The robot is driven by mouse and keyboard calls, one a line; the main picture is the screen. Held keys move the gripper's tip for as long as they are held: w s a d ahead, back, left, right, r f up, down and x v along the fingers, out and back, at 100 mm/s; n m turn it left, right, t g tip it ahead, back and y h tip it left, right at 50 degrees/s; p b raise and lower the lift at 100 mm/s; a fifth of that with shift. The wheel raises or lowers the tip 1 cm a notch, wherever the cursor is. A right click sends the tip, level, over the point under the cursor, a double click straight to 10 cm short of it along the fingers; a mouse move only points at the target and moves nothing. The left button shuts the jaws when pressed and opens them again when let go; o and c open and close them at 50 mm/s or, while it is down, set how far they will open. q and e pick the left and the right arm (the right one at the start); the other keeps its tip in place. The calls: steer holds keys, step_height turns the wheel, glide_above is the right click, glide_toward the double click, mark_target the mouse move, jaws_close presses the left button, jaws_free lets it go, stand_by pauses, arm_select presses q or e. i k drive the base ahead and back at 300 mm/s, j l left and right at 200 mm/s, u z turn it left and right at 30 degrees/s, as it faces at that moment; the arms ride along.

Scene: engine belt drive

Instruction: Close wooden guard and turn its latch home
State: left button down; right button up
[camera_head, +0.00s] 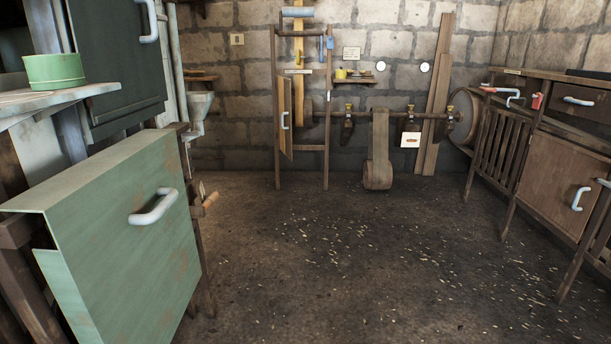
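The panel is seen nearly edge-on and appears to stand ajar, swung out from the frame. A small blue fitting (327,43) sits on the frame's right post; I cannot tell whether it is the latch. Neither of my grippers is in view.
A line shaft (400,115) with a hanging belt (379,140) is right of the frame. A green panel (125,230) with a handle juts out at near left. A wooden bench (560,150) lines the right. The littered floor (330,260) between is free.

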mark_target(283, 85)
steer(key=i+l+z, duration=0.25)
steer(key=i, duration=0.3)
steer(key=i+z, duration=0.25)
steer(key=i, duration=0.3)
steer(key=i+u, duration=0.2)
steer(key=i, duration=0.75)
steer(key=i+l+u, duration=0.2)
steer(key=i, duration=0.7)
steer(key=j, duration=0.1)
